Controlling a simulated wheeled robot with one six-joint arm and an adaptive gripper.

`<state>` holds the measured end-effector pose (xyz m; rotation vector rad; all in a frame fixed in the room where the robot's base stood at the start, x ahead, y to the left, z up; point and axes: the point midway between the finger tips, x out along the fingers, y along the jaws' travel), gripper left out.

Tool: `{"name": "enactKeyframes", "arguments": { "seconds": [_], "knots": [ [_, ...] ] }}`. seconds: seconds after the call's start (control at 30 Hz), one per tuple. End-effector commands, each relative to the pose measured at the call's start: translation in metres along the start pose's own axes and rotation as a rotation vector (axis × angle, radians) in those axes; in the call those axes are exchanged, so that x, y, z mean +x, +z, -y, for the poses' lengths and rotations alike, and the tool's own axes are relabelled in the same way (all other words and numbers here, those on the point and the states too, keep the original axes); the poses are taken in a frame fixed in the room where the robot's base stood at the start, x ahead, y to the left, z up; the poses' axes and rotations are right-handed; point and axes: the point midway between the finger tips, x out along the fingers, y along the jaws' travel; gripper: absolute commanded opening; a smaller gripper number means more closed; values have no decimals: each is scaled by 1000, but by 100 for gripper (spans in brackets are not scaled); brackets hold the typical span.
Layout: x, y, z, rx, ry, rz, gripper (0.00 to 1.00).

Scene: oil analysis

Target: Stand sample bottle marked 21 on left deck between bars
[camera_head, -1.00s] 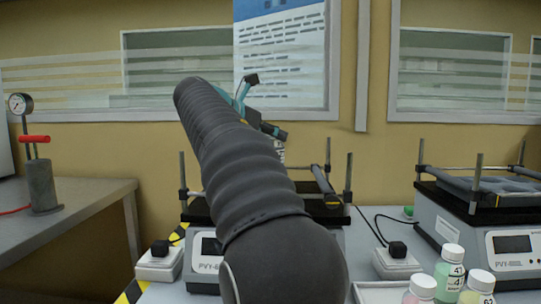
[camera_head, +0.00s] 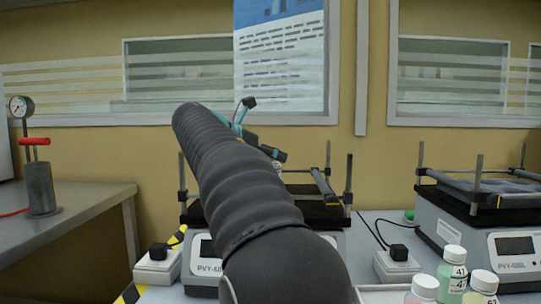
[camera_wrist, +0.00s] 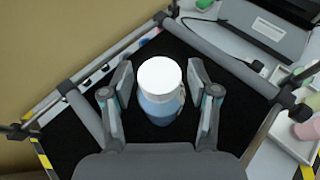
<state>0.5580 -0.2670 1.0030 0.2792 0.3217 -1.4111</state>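The sample bottle (camera_wrist: 160,90) has a white cap and blue contents. It stands between my gripper's fingers in the wrist view, over the black deck (camera_wrist: 75,133); its number does not show. My gripper (camera_wrist: 160,84) has a finger on each side of the bottle, with a narrow gap on both sides, so it looks open. Whether the bottle's base touches the deck is hidden. Grey bars (camera_wrist: 88,115) run around the deck. In the head view, my arm covers most of the left shaker (camera_head: 203,262), and only a little of the bottle shows.
A second shaker (camera_head: 465,235) stands to the right. Several capped bottles, one marked 41 (camera_head: 452,268), stand at the front right. White plug blocks (camera_head: 157,268) and cables lie beside the left shaker. A side bench (camera_head: 85,215) carries a gauge pump (camera_head: 40,185).

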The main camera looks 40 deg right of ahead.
Motion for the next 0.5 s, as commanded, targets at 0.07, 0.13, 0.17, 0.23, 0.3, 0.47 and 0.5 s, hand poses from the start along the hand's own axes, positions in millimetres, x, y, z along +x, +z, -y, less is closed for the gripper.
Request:
{"name": "enactKeyframes", "arguments": {
  "seconds": [0.07,0.13,0.17,0.23,0.3,0.47,0.5],
  "knots": [
    [0,0,0,0,0,0,62],
    [0,0,0,0,0,0,62],
    [0,0,0,0,0,0,62],
    [0,0,0,0,0,0,62],
    [-1,2,0,0,0,0,62],
    [-19,2,-1,-1,4,1,62],
    [-26,3,-1,0,3,0,62]
  ]
}}
